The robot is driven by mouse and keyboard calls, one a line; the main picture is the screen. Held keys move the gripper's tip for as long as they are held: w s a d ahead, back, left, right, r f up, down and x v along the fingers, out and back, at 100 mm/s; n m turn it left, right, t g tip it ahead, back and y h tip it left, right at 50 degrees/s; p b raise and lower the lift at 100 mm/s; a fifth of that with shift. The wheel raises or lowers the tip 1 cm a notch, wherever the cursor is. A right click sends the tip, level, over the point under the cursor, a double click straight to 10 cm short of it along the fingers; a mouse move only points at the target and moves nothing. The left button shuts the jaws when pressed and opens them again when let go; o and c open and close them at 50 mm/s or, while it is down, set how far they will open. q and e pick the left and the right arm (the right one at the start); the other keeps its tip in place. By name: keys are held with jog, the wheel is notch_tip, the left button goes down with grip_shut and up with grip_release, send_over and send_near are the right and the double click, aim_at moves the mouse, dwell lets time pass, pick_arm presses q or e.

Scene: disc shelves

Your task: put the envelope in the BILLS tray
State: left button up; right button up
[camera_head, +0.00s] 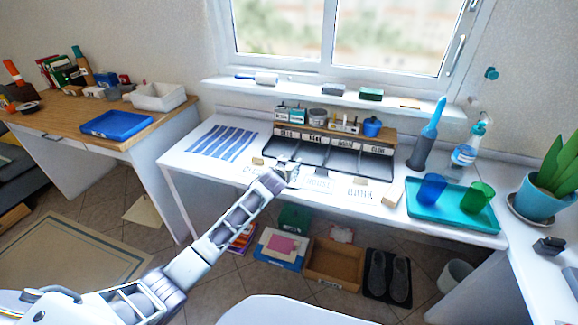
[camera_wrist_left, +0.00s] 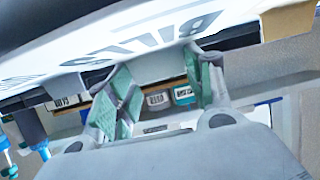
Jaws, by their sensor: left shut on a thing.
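My left gripper (camera_head: 287,168) is at the front edge of the black sorter (camera_head: 345,170) on the white desk. In the left wrist view my left gripper (camera_wrist_left: 163,85) shows its two green-padded fingers set apart, shut on the envelope (camera_wrist_left: 150,42). This white envelope is lettered BILLS and appears upside down at the fingertips; its gripped part is hidden. The sorter has several open trays side by side, with small labels along the back. The leftmost label (camera_head: 288,133) seems to read BILLS. My right gripper is not in view.
Other white lettered envelopes with tan tabs lie along the desk front, one at centre (camera_head: 318,183) and one further right (camera_head: 362,193). A teal tray (camera_head: 425,215) with two cups stands at right. A striped blue mat (camera_head: 222,142) lies at left.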

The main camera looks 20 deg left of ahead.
pick_arm(q)
jog(key=shift+f, duration=0.4)
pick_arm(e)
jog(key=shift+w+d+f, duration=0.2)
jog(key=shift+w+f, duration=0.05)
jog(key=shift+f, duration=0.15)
pick_arm(q)
jog(key=o, duration=0.7)
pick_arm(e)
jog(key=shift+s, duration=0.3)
